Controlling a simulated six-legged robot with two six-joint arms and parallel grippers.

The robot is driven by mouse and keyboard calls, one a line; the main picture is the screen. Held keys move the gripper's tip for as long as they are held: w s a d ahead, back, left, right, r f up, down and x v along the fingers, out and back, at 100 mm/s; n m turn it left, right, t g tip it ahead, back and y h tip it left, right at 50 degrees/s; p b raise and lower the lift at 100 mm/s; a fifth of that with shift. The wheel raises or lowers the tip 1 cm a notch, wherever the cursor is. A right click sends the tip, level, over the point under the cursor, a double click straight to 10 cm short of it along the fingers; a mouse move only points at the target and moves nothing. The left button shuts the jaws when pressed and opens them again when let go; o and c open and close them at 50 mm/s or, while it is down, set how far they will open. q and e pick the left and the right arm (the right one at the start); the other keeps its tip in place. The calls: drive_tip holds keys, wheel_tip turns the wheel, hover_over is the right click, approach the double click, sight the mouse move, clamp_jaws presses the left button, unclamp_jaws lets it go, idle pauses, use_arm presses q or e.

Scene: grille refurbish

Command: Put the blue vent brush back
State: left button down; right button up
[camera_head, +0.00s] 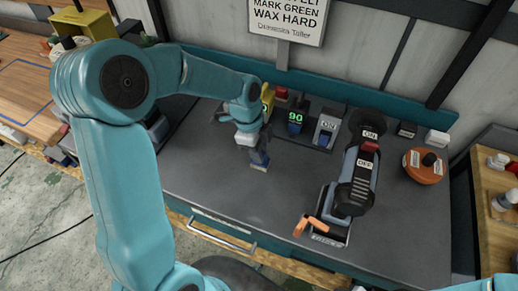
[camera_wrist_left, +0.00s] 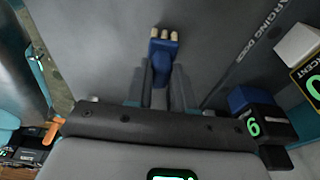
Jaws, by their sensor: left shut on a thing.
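The blue vent brush (camera_wrist_left: 163,58) has a blue head with cream bristle tufts in the left wrist view. My left gripper (camera_wrist_left: 160,88) is shut on it, one finger on each side, with the bristle end pointing away from the wrist. In the head view my left gripper (camera_head: 256,148) is over the left-middle of the grey bench (camera_head: 245,210). The brush's pale bristle tip (camera_head: 259,168) shows below the fingers there. I cannot tell if it touches the bench. The rest of the brush is mostly hidden by the gripper. My right gripper is not seen.
The bench front-left is clear.

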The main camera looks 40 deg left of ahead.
use_arm(q)
drive_tip(key=shift+f, duration=0.25)
idle(0.7)
drive_tip(key=c, duration=0.9)
unclamp_jaws()
drive_tip(key=v, duration=1.6)
drive_tip(key=shift+r, duration=0.2)
